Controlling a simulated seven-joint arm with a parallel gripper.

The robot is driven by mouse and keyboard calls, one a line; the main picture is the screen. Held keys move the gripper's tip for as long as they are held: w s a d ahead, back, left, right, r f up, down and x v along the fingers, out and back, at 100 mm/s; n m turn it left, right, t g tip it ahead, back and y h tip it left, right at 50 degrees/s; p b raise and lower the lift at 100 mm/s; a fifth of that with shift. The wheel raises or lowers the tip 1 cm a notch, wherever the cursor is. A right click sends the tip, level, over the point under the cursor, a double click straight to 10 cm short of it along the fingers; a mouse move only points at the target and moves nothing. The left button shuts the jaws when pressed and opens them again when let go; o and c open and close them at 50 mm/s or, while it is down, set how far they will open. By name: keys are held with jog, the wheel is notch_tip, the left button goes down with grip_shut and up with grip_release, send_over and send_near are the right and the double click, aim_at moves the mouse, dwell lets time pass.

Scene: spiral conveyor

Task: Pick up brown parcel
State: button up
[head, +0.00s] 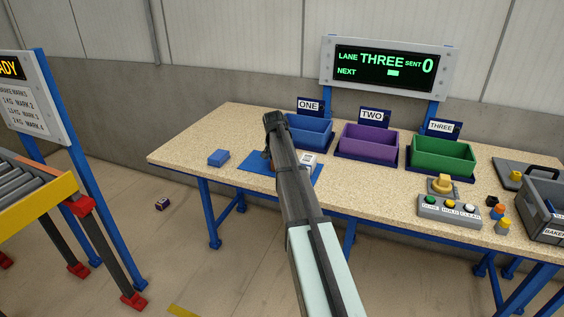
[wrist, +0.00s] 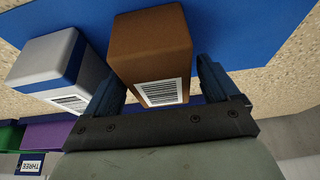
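The brown parcel (wrist: 150,45) is a box with a white barcode label in the wrist view. It is between or just beyond the two fingers of my gripper (wrist: 158,75). The fingers stand apart, with a narrow gap showing at the right finger; contact at the left one cannot be told. In the head view my gripper (head: 270,145) is low over the blue mat (head: 252,166), and my arm hides most of the brown parcel.
A white parcel with a blue band (wrist: 58,72) stands close beside the brown one. Blue (head: 310,131), purple (head: 369,145) and green (head: 443,157) bins stand behind. A button panel (head: 449,210) is at right.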

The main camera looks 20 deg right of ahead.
jog(key=c, duration=1)
jog(key=shift+r, duration=0.1)
